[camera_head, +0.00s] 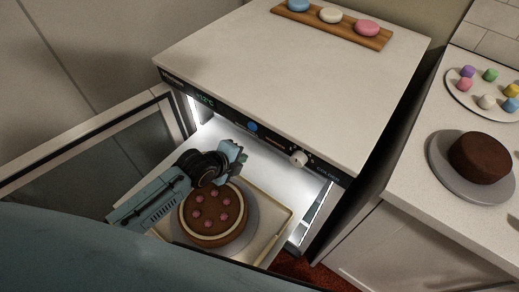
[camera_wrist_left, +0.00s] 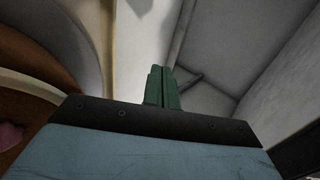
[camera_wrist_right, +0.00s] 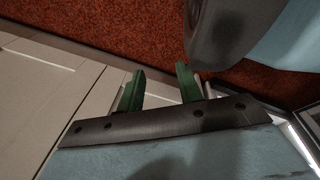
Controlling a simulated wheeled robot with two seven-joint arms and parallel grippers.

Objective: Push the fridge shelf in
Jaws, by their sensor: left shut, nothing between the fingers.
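The fridge shelf (camera_head: 282,232) is a pale tray sticking out of the open white fridge (camera_head: 290,85) in the head view. A brown cake (camera_head: 213,213) with pink dots sits on a round grey plate on it. My left gripper (camera_head: 236,156) is shut and empty, above the shelf at the cake's far side, by the fridge opening. Its green fingers (camera_wrist_left: 162,88) are together in the left wrist view, with part of the cake (camera_wrist_left: 25,75) at the left. I cannot tell whether they touch the shelf. My right gripper (camera_wrist_right: 159,86) is open and empty, over the floor.
The fridge's glass door (camera_head: 90,160) stands open at the left. A board with macarons (camera_head: 331,22) lies on the fridge top. A counter at the right holds a dark cake (camera_head: 481,157) and a plate of coloured sweets (camera_head: 488,92). The floor (camera_wrist_right: 110,40) is red.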

